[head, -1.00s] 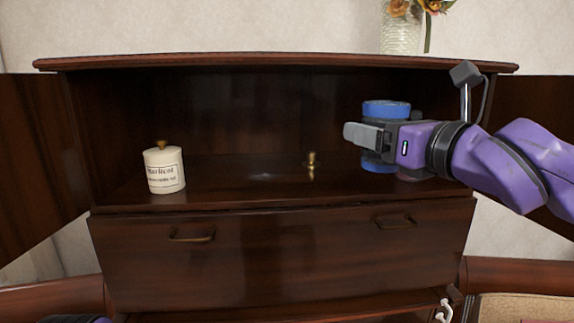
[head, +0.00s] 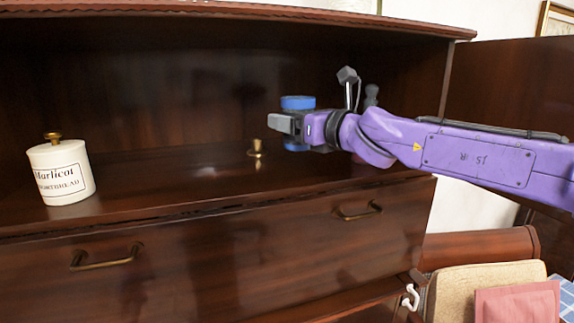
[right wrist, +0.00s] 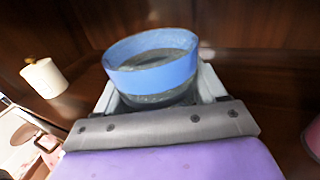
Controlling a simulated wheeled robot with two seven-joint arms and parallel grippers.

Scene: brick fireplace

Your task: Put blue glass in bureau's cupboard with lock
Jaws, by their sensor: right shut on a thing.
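The blue glass (head: 297,103) is inside the bureau's open cupboard (head: 130,110), toward its right side. My right gripper (head: 283,124) is shut on it, and the arm reaches in from the right. In the right wrist view the glass (right wrist: 152,70) stands between the fingers (right wrist: 155,100), its blue rim upward. I cannot tell whether its base touches the shelf. The cupboard door (head: 508,125) on the right stands open. My left gripper is out of view.
A white lidded jar (head: 62,172) stands at the left of the shelf. A small brass piece (head: 257,148) stands near the glass, and a grey object (head: 371,96) is behind my arm. Below are drawers with handles (head: 107,257). A cushioned seat (head: 480,285) is at the lower right.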

